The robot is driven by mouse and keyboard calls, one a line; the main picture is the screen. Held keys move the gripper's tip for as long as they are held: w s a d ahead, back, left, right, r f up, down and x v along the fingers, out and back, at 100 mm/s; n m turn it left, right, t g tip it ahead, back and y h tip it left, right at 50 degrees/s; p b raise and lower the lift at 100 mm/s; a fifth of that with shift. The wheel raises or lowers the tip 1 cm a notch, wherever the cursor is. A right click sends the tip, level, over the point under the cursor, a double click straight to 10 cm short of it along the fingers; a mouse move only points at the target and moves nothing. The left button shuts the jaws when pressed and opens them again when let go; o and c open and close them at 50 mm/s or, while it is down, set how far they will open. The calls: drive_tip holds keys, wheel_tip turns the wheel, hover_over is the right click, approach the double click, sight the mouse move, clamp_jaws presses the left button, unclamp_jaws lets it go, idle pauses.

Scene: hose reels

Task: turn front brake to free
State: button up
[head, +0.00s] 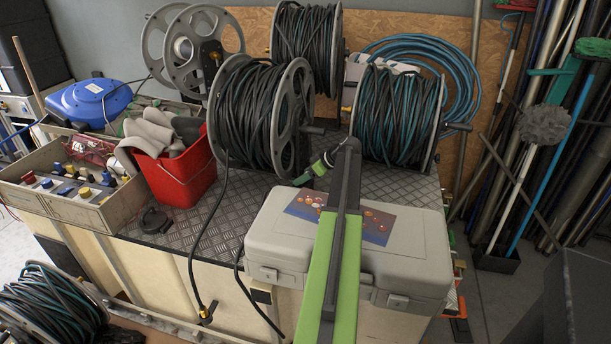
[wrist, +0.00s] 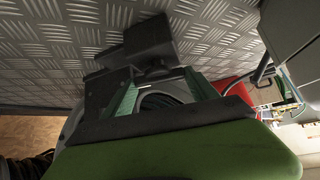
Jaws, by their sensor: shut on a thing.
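The front hose reel (head: 262,118), grey-flanged and wound with dark hose, stands on the checker-plate top in the head view. My gripper (head: 303,178) reaches down to the lower right side of this reel, close to its foot. In the wrist view my gripper (wrist: 155,80) has its green fingers closed in around a dark, blocky part (wrist: 150,45), which looks like the front brake. It sits just above the checker plate. In the head view the brake is hidden by the gripper, so its setting cannot be read.
A grey case (head: 420,255) with a printed label lies in front, under my arm. A red bucket (head: 180,180) stands left of the reel. A reel of teal hose (head: 395,115) stands to the right, another reel (head: 306,45) behind. A loose hose hangs over the front edge.

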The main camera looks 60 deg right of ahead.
drive_tip(key=c, duration=0.4)
drive_tip(key=shift+w+d+n+y, duration=0.1)
drive_tip(key=shift+d+n+y, duration=0.25)
drive_tip(key=shift+n+y, duration=0.55)
drive_tip(key=shift+a+n+y, duration=0.15)
drive_tip(key=shift+n+y, duration=0.15)
drive_tip(key=shift+n, duration=0.3)
drive_tip(key=o, duration=1.3)
drive_tip(key=shift+o, duration=0.2)
drive_tip(key=p+v, duration=1.2)
drive_tip(key=v, duration=0.5)
drive_tip(key=shift+r, duration=0.35)
